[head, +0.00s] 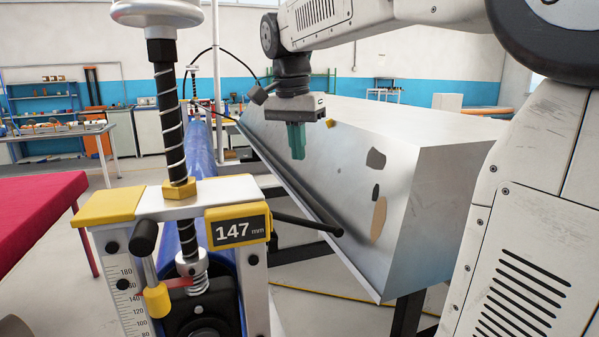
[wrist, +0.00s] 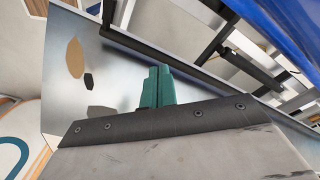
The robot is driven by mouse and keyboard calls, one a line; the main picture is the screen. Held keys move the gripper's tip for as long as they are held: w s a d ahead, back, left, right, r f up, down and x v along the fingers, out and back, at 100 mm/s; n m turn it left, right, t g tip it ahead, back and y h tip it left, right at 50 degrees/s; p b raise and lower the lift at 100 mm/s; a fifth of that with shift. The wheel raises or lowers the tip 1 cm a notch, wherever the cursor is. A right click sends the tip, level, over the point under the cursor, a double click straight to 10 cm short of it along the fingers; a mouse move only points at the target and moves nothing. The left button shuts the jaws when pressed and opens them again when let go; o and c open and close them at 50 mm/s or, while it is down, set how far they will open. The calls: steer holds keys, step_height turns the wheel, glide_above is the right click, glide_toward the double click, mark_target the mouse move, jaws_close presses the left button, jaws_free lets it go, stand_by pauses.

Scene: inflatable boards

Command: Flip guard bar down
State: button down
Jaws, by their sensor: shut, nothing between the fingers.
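A long dark bar (head: 300,185), which looks like the guard bar, runs lengthwise along the low edge of the sloping metal panel (head: 405,150). A short dark rod reaches from its near end toward the roller stand. In the wrist view the dark bar (wrist: 150,52) crosses diagonally beyond the fingers. My gripper (head: 297,155) has teal fingers pointing down, pressed together and empty. It is in front of the panel face, above the bar and apart from it. The fingers also show in the wrist view (wrist: 158,78). I cannot tell whether the bar is hinged up or down.
A roller stand with a threaded column (head: 170,110), white crossbeam and yellow display (head: 238,228) reading 147 mm stands at the near left. A blue roller (head: 200,160) runs back behind it. A red-topped table (head: 38,210) is at far left.

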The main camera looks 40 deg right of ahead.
steer(key=w+d+r+m, duration=0.2)
steer(key=w+d+m, duration=0.6)
steer(key=w, duration=0.4)
steer(key=shift+d+r+g+h, duration=0.3)
steer(key=shift+d+g+h, duration=0.1)
steer(key=shift+d, duration=0.5)
steer(key=shift+f, duration=0.1)
steer(key=f, duration=0.3)
steer(key=d+f, duration=0.1)
steer(key=f, duration=0.5)
steer(key=shift+s+d+f, duration=0.25)
steer(key=shift+d+f, duration=0.1)
steer(key=shift+f, duration=0.05)
steer(key=shift+w+a+f, duration=0.25)
steer(key=shift+a+f, duration=0.55)
steer(key=shift+f, duration=0.2)
steer(key=shift+w+a+f, duration=0.1)
steer(key=shift+a+f, duration=0.25)
steer(key=shift+f, duration=0.25)
steer(key=shift+f, duration=0.1)
